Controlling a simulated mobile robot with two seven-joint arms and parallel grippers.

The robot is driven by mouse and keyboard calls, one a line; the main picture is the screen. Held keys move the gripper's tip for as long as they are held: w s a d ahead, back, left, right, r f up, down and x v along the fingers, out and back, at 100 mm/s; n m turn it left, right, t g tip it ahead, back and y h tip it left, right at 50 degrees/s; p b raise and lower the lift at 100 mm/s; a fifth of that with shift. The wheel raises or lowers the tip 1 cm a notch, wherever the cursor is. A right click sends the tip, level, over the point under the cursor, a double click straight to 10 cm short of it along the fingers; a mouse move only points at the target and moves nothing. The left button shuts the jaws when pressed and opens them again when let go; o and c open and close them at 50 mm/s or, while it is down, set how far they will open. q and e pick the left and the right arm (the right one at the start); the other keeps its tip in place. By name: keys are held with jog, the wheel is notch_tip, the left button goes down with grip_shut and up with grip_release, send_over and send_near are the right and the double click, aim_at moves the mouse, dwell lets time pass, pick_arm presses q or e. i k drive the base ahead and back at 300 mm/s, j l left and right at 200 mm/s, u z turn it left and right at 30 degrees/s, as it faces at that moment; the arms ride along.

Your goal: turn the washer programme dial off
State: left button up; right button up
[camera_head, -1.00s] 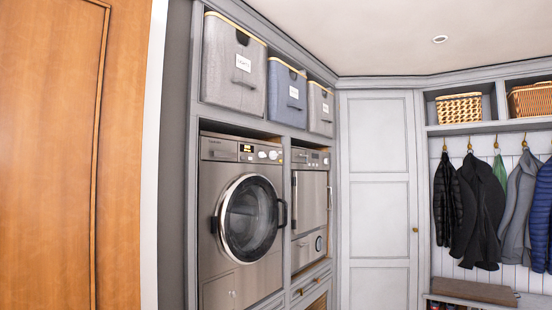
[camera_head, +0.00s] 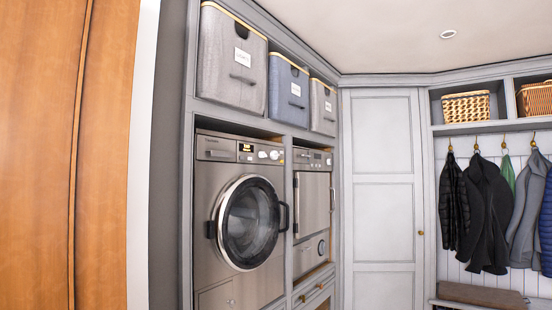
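The washer (camera_head: 238,215) is a steel front-loader with a round dark glass door (camera_head: 250,222), set in a grey cabinet bay left of centre. Its door looks shut. Along its top panel sit a small lit display (camera_head: 246,148) and pale round knobs (camera_head: 268,154) to the right of it. Which knob is the programme dial, and where it points, is too small to tell. Neither of my grippers is in view.
A second steel machine (camera_head: 312,200) stands right of the washer. Fabric bins (camera_head: 232,85) sit on the shelf above. A wooden door (camera_head: 60,150) fills the left edge. Coats (camera_head: 485,210) hang at the right, beside a tall grey cupboard (camera_head: 383,190).

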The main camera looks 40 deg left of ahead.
aim_at(274, 155)
jog(key=i+j, duration=0.9)
jog(key=i, duration=0.15)
jog(key=i+j, duration=0.15)
jog(key=i, duration=0.2)
jog(key=i+j+u, duration=0.1)
jog(key=i, duration=0.25)
jog(key=j, duration=0.1)
